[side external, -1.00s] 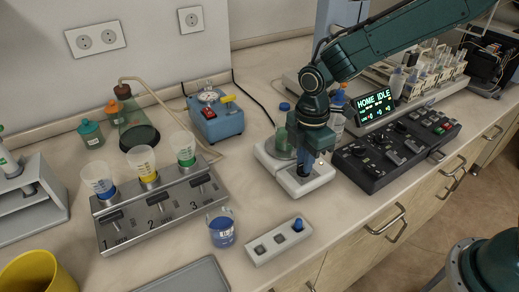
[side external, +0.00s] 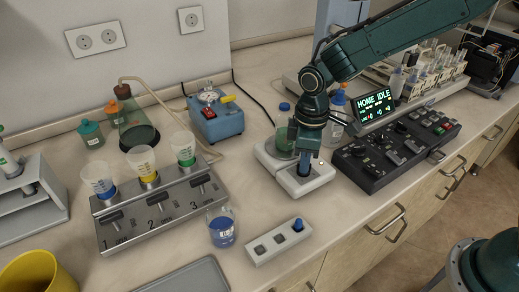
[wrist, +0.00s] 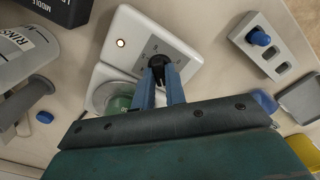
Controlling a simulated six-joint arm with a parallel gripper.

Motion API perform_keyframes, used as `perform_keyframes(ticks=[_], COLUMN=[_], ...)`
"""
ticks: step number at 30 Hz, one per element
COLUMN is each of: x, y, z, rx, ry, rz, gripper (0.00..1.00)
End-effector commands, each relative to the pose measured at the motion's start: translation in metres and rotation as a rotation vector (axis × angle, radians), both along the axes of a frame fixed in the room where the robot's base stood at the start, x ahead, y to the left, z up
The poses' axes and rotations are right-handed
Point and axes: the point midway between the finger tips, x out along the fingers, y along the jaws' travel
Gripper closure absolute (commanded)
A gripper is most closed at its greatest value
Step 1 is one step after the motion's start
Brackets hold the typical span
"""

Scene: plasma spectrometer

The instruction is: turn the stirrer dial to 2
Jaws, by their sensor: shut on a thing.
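The stirrer (side external: 268,157) is a white unit on the bench with a grey dial plate at its front. Its black dial (wrist: 158,62) shows in the wrist view between the blue fingertips of my gripper (wrist: 160,75). My gripper also shows in the side view (side external: 305,166), pointing down over the front of the stirrer. It is shut on the dial. The markings around the dial are too small to read. A small lamp (wrist: 121,43) on the stirrer's face glows. A vessel with green contents (side external: 284,142) stands on the stirrer's plate, partly behind my gripper.
A black control panel (side external: 375,165) with a lit display (side external: 373,104) stands close to the right. A white block with a blue plug (side external: 278,241) and a beaker of blue liquid (side external: 221,230) stand in front. Bench surface between them and the stirrer is clear.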

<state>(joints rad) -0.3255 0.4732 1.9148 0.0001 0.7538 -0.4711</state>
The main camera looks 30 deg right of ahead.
Motion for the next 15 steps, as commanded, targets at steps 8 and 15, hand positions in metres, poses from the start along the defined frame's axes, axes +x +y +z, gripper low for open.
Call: perform_keyframes(ticks=[8, 15], x=[0.0004, 0.0004], y=[-0.0001, -0.0001], z=[0.001, 0.001], rx=[0.0, 0.0], ry=[-0.001, -0.001], rz=[-0.013, -0.012], gripper=[1.0, 0.74])
